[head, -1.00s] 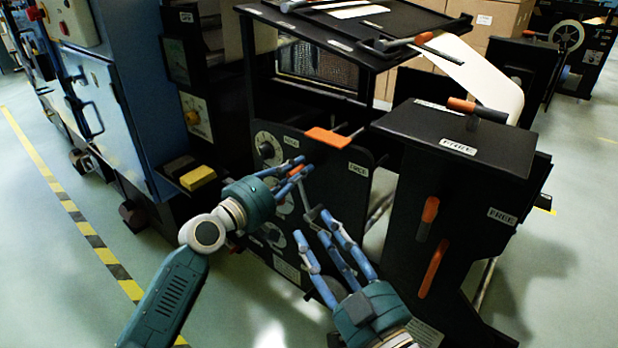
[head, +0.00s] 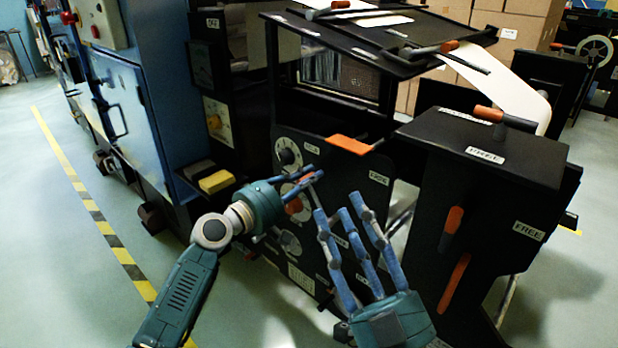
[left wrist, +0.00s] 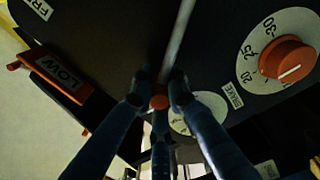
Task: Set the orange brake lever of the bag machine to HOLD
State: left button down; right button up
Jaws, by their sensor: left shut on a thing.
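The bag machine's black side panel (head: 345,195) carries dials, a FREE label at its right and a smaller, hard-to-read label at its upper middle. My left gripper (head: 318,175) is at this panel, its fingers closed around a small orange tip (left wrist: 160,101). In the left wrist view, a thin grey rod (left wrist: 178,42) runs upward from that tip; I take this to be the brake lever. The fingers hide much of it, so its exact setting cannot be told. My right gripper (head: 345,212) is open and empty, fingers spread, in front of the panel's lower right.
A flat orange handle (head: 348,144) juts above the panel. A black cabinet (head: 490,150) with several orange-gripped levers and FREE labels stands at the right. A red-knobbed dial (left wrist: 285,62) sits near my left fingers. Blue cabinet (head: 130,110) at left; floor in front is clear.

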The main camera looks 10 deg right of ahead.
pick_arm(q)
jog(key=c, duration=1.7)
grip_release()
jog(key=shift+a+f, duration=0.1)
jog(key=shift+a, duration=0.05)
jog(key=v, duration=1.2)
